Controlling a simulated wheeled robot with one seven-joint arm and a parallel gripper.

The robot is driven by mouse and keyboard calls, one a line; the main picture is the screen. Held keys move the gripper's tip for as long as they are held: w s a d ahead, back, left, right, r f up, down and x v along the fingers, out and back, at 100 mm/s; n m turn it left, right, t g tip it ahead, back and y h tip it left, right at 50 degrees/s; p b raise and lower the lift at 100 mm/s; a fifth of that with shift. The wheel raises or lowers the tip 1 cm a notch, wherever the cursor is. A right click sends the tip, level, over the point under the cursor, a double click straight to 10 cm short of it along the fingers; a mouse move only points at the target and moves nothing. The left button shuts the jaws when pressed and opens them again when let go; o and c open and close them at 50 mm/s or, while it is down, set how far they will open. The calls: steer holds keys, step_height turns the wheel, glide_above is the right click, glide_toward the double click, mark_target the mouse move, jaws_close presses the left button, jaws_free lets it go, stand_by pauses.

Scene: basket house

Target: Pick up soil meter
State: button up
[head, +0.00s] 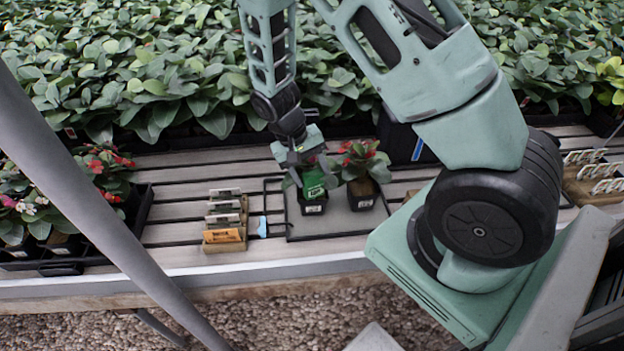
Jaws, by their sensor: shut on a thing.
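My gripper (305,160) is in the middle of the head view, low over a grey tray (338,222) on the slatted bench. It is shut on a green, upright item with pale markings, which looks like the soil meter (314,184). The soil meter's top is hidden by the gripper. Its lower end is in front of or in a small dark pot (312,206); I cannot tell which. A second potted plant with red flowers (363,165) stands in the tray just to the right, close to the gripper.
A wooden rack of labels (223,237) stands left of the tray, with a small light-blue piece (262,227) between them. A black tray of flowering plants (140,215) is at the left. Dense leafy plants (130,75) fill the back.

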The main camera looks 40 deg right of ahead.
steer(key=shift+r, duration=0.25)
steer(key=c, duration=0.4)
steer(key=shift+r, duration=0.35)
steer(key=shift+c, duration=0.7)
steer(key=shift+r+b, duration=0.7)
steer(key=shift+r, duration=3.7)
steer(key=p+v, duration=0.2)
steer(key=s+p+v, duration=0.1)
steer(key=p+v, duration=0.5)
steer(key=shift+s+d+r, duration=0.2)
steer(key=shift+s+r, duration=0.05)
steer(key=shift+r, duration=0.15)
